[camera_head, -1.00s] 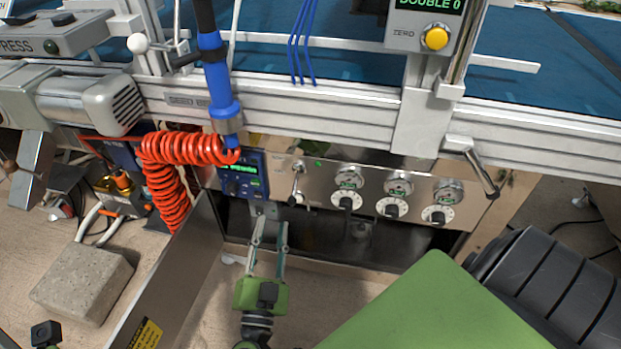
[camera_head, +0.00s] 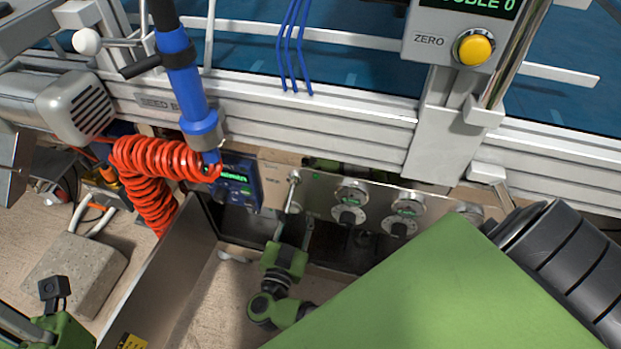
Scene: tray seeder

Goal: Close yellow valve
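A small brass-yellow fitting (camera_head: 104,187) with an orange part sits low on the left, behind the red coiled hose. It is too small and partly covered for me to tell whether it is the yellow valve or how its handle stands. The fingertips are close to a silver toggle lever (camera_head: 293,187); contact cannot be told. Part of my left gripper (camera_head: 62,328) shows at the bottom left; its fingers are unclear.
The red coiled hose (camera_head: 150,165) hangs beside the blue display box (camera_head: 238,182). Round dials (camera_head: 350,215) line the panel. A concrete block (camera_head: 80,268) lies on the floor at left. A metal side plate (camera_head: 165,270) stands between it and my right gripper.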

